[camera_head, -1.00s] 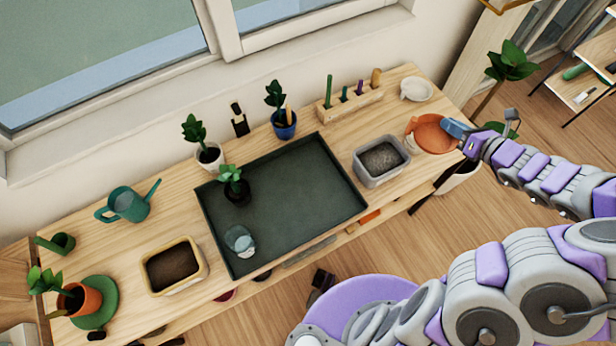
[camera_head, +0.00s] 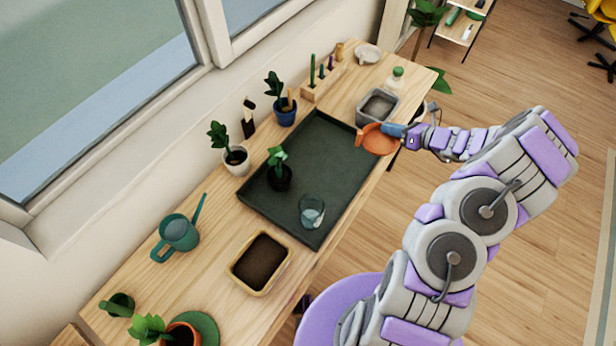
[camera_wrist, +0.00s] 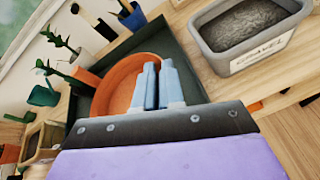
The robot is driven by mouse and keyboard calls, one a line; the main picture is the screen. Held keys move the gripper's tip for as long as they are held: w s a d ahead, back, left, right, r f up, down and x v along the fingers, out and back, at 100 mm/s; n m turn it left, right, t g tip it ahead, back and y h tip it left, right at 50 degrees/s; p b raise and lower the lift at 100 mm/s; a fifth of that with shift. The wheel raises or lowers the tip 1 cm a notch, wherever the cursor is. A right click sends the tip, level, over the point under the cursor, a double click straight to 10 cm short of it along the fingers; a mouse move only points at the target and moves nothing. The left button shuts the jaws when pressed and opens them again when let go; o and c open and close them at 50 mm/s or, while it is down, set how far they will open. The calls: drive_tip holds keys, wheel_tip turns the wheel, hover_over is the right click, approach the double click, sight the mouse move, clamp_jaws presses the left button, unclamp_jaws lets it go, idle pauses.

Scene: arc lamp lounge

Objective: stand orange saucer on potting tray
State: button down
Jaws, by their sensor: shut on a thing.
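The orange saucer (camera_head: 381,139) is held near the right end of the potting tray, just in front of the grey gravel bin. My gripper (camera_head: 395,131) is shut on the saucer's right rim. In the wrist view the blue fingers (camera_wrist: 155,85) clamp the orange saucer (camera_wrist: 112,84), with the dark tray behind and below it. The dark green potting tray (camera_head: 335,150) lies on the wooden bench. It holds a small dark-potted plant (camera_head: 279,172) and a clear glass (camera_head: 311,211). Whether the saucer touches the tray is hard to tell.
A gravel bin (camera_head: 362,116) stands just beyond the saucer, with a green-capped bottle (camera_head: 397,76) behind it. A blue pot (camera_head: 284,115) and a white pot (camera_head: 237,164) stand along the tray's back edge. A soil box (camera_head: 237,275) is left of the tray. The tray's right half is bare.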

drive_tip(key=d+f, duration=0.7)
drive_tip(key=b, duration=0.5)
hover_over(352, 152)
drive_tip(key=shift+a+f, duration=0.1)
drive_tip(key=shift+f, duration=0.7)
drive_tip(key=f, duration=0.2)
drive_tip(key=f+b, duration=0.1)
drive_tip(key=shift+d+f, duration=0.25)
drive_tip(key=shift+d, duration=0.3)
drive_tip(key=shift+a, duration=0.2)
drive_tip(key=c, duration=1.5)
unclamp_jaws()
drive_tip(key=shift+a, duration=0.25)
